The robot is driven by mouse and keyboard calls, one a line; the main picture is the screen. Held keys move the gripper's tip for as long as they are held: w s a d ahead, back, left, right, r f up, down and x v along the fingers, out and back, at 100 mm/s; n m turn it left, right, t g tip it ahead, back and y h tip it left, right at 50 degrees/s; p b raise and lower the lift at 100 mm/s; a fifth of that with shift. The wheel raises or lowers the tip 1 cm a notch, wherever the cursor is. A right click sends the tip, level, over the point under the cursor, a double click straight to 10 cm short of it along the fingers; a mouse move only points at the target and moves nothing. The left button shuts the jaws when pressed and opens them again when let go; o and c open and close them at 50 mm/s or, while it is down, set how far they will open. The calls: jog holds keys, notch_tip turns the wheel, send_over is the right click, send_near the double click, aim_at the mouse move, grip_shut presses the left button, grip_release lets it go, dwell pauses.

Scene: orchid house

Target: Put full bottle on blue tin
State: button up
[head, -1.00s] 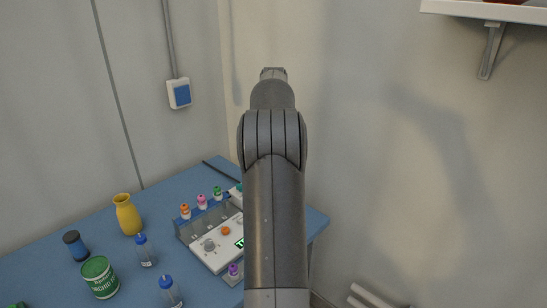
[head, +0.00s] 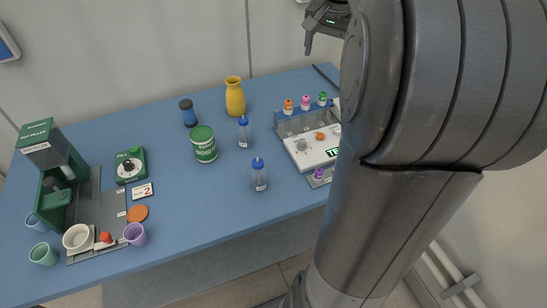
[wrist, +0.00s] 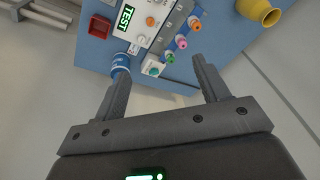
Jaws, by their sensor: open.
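Two clear bottles with blue caps stand upright on the blue table: a rear bottle (head: 244,133) and a front bottle (head: 260,176). I cannot tell surely which is full. In the wrist view a blue tin (wrist: 121,64) with a pale band stands beside the test device; my arm hides that spot in the head view. A blue cylinder with a dark top (head: 188,113) stands at the back of the table. My gripper (wrist: 162,82) is open and empty, high above the table's right end. It partly shows in the head view (head: 309,42), far from both bottles.
A green tin (head: 204,145) and a yellow vase (head: 235,97) stand near the bottles. The test device (head: 313,148) with colored vials is at right, partly behind my arm. The table's front middle is clear.

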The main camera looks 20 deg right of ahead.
jog(key=s+a+f+n+t, duration=0.1)
jog(key=s+a+f+n, duration=0.3)
jog(key=s+a, duration=0.5)
jog(key=s+a+f+n+t, duration=0.2)
jog(key=s+a+f+n, duration=0.2)
jog(key=s+a, duration=0.6)
jog(key=shift+a+f+n+y, duration=0.4)
jog(key=shift+a+n, duration=0.1)
jog(key=shift+a, duration=0.5)
